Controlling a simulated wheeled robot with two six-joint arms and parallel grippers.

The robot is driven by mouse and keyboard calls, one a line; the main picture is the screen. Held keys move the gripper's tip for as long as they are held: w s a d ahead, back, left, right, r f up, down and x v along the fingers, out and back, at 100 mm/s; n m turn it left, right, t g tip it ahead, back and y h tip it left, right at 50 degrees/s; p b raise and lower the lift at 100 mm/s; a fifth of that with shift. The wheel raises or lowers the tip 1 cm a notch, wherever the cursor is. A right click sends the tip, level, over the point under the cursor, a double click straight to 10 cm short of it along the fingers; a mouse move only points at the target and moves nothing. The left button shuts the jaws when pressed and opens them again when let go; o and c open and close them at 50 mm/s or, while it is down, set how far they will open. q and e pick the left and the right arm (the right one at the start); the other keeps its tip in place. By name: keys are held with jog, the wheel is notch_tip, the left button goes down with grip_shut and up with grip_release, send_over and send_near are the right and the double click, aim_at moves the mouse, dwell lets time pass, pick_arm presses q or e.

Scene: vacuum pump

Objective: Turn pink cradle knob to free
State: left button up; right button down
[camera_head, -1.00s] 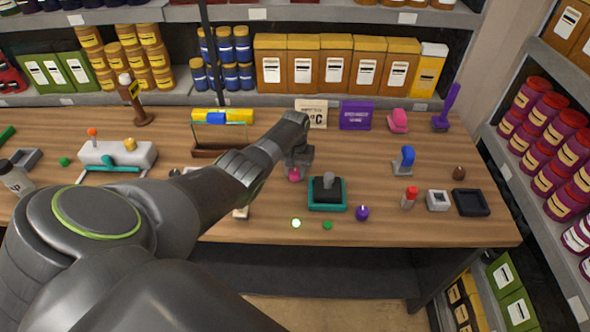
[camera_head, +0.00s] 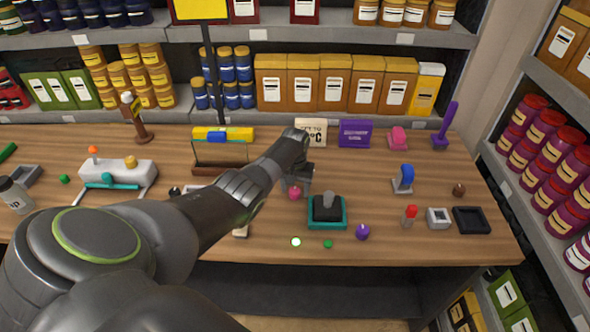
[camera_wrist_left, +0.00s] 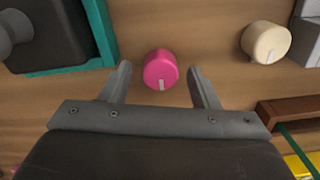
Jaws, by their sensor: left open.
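The pink knob (camera_head: 294,193) sits on the wooden table, just left of the teal-based black block. In the left wrist view the pink knob (camera_wrist_left: 161,69) shows as a round cap with a pale mark on its near side. My left gripper (camera_head: 296,186) is over the knob from behind it. In the left wrist view my left gripper (camera_wrist_left: 160,76) is open, with one finger on each side of the knob and a gap on both sides. The cradle that the knob belongs to cannot be told apart. My right gripper is not in view.
The teal-based block (camera_head: 327,211) stands close to the right of the knob. A cream knob (camera_wrist_left: 266,42) and a brown wooden frame (camera_wrist_left: 288,114) lie to the other side in the wrist view. A purple knob (camera_head: 362,232) and a green button (camera_head: 328,244) are near the front edge.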

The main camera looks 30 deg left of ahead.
aim_at(295, 190)
pick_arm(q)
notch_tip(295, 190, up, 5)
notch_tip(295, 190, up, 12)
jog(key=b, duration=0.1)
jog(key=shift+b, duration=0.4)
dwell(0.3)
